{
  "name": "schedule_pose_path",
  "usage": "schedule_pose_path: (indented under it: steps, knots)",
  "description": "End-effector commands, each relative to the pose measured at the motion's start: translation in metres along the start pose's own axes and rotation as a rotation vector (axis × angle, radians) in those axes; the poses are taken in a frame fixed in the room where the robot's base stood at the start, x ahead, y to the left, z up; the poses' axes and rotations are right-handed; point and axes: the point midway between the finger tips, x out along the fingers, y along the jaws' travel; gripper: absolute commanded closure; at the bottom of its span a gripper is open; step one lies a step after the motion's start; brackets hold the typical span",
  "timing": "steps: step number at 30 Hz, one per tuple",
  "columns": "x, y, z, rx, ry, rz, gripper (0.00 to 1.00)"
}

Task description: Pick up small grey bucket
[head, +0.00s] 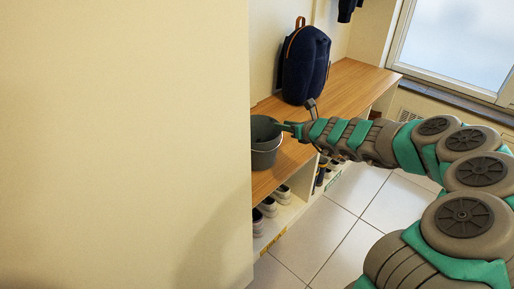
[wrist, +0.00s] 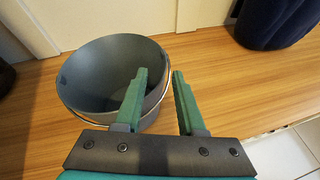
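The small grey bucket (head: 264,148) stands upright on the wooden bench top, its left part hidden by the wall edge in the head view. In the wrist view the bucket (wrist: 90,58) shows its open top and thin wire handle. My gripper (head: 279,125) is at the bucket's right side. In the wrist view my gripper (wrist: 160,72) is open, with its left finger over the bucket's inside and its right finger outside. The right rim lies between the fingers; I cannot tell whether either finger touches it.
The wooden bench (head: 345,88) has shoe cubbies (head: 285,205) below. A dark blue backpack (head: 305,65) stands farther back on the bench. A cream wall (head: 125,145) fills the left of the head view. Tiled floor (head: 335,225) lies open in front.

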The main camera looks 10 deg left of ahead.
Motion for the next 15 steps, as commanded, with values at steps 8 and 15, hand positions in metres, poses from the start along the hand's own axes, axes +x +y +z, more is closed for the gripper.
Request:
schedule_pose_path:
  steps: [8,15]
  knots:
    - [0.034,-0.004,-0.004,-0.004,0.004,-0.002,0.61]
    - [0.046,-0.004,-0.003,-0.003,0.001,-0.002,0.61]
